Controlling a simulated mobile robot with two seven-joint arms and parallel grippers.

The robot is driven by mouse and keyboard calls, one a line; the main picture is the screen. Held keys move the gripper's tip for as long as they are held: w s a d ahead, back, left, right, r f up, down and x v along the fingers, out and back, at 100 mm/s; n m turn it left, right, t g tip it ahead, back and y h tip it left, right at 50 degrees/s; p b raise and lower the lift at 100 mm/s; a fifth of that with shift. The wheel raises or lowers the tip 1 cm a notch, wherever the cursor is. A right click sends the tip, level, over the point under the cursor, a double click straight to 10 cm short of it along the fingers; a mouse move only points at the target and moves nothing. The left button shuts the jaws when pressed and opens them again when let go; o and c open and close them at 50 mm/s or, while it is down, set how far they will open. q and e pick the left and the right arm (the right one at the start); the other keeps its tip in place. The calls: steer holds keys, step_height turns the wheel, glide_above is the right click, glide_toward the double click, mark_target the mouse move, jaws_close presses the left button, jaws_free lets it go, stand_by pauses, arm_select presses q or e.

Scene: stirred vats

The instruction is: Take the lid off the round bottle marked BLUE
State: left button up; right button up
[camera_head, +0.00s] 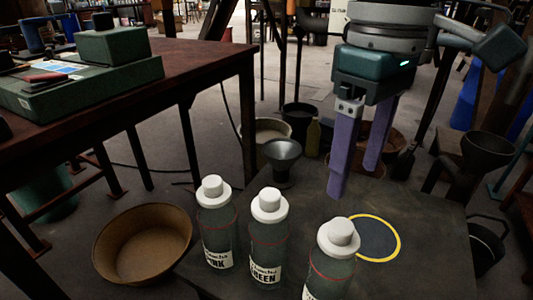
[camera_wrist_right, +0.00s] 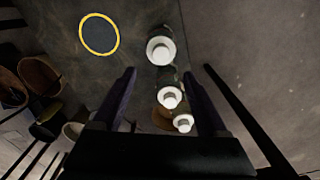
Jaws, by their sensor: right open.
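Three dark round bottles with white lids stand upright in a row on the dark table in the head view. The left bottle (camera_head: 217,225) has a partly visible label ending in "NK". The middle bottle (camera_head: 267,235) has a label that seems to read GREEN. The right bottle (camera_head: 331,268) has its label cut off by the frame edge, so I cannot read its word; its lid (camera_head: 341,232) is on. My right gripper (camera_head: 354,181) is open and empty, above the table behind the right bottle. In the wrist view, white lids (camera_wrist_right: 160,50) show beyond and between the fingers (camera_wrist_right: 159,74).
A yellow-ringed dark disc (camera_head: 378,240) lies right of the right bottle. A dark funnel (camera_head: 283,151) stands behind the bottles. A wide brown bowl (camera_head: 143,262) is at the left. A brown table (camera_head: 190,60) holds a green case (camera_head: 85,88).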

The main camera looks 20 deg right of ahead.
steer(key=b, duration=0.2)
glide_above(343, 225)
steer(key=f, duration=0.4)
steer(key=shift+s+a+f, duration=0.15)
steer(key=shift+a+f, duration=0.05)
steer(key=shift+a, duration=0.2)
steer(key=shift+d+f+b, duration=0.15)
steer(key=shift+f+b, duration=0.2)
steer(key=shift+f, duration=0.3)
steer(key=f+b, duration=0.1)
steer(key=f, duration=0.1)
steer(key=f+b, duration=0.1)
steer(key=f, duration=0.1)
steer(key=shift+d+b, duration=0.25)
steer(key=shift+b, duration=0.05)
arm_select(q)
steer(key=f, duration=0.3)
steer(key=a+f, duration=0.1)
steer(key=f, duration=0.1)
steer(key=shift+s+f, duration=0.2)
steer(key=shift+f, duration=0.1)
arm_select(e)
steer(key=shift+w+r, duration=0.1)
steer(key=shift+w, duration=0.1)
steer(key=c, duration=0.3)
jaws_close()
